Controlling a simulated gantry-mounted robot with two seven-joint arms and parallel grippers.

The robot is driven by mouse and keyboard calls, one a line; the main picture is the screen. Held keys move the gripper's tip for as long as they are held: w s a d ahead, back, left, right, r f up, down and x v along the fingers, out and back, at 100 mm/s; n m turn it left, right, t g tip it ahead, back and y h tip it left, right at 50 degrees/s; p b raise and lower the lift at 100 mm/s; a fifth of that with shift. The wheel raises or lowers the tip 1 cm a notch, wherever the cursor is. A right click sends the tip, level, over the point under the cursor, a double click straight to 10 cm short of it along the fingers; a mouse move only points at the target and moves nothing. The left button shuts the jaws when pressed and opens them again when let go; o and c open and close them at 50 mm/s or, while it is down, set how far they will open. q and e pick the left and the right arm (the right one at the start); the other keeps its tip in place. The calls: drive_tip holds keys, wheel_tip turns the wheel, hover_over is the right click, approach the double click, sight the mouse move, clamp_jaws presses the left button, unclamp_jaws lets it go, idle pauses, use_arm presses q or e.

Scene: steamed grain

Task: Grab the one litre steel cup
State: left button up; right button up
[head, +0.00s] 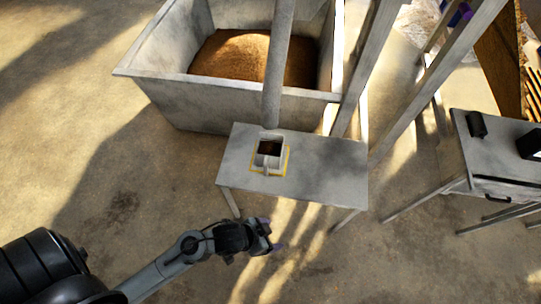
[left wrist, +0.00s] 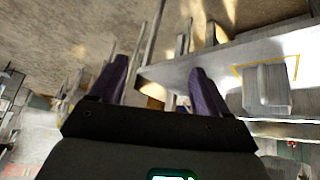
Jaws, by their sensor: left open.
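The steel cup (head: 268,153) stands on a small grey table (head: 325,165), inside a yellow outlined square. It is grey and boxy, with something dark brown inside and a handle on its near side. In the left wrist view the cup (left wrist: 266,90) shows at the right, beyond the fingers. My left gripper (head: 271,236) is in front of the table, nearer than its front edge and apart from the cup. In the left wrist view its two purple fingers (left wrist: 158,85) are spread with nothing between them. My right gripper is not in view.
A large grey bin (head: 165,100) with brown grain (head: 245,55) stands behind the table. A grey pipe (head: 278,70) comes down behind the cup. Slanted posts (head: 440,75) rise at the right. Another table (head: 455,135) with dark objects is at the far right. The floor at left is clear.

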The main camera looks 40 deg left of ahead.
use_arm(q)
drive_tip(key=d+f+m+g+h, duration=0.1)
drive_tip(key=d+f+m+h, duration=0.15)
drive_tip(key=d+f, duration=0.2)
drive_tip(key=m+g+y+p, duration=0.2)
drive_tip(key=m+g, duration=0.1)
drive_tip(key=m, duration=0.3)
approach(265, 161)
wheel_tip(265, 161, down, 2)
drive_tip(key=shift+n, duration=0.25)
drive_tip(key=b+x, duration=0.1)
drive_tip(key=x, duration=0.4)
drive_tip(key=shift+d+r+b, duration=0.15)
drive_tip(key=shift+d+b, duration=0.2)
drive_tip(key=shift+d, duration=0.05)
drive_tip(key=b+x, duration=0.1)
drive_tip(key=x, duration=0.1)
drive_tip(key=b+x, duration=0.1)
drive_tip(key=x, duration=0.1)
drive_tip(key=shift+w+a, duration=0.2)
drive_tip(key=shift+w+d+f, duration=0.1)
drive_tip(key=shift+d+f, duration=0.1)
drive_tip(key=shift+f, duration=0.5)
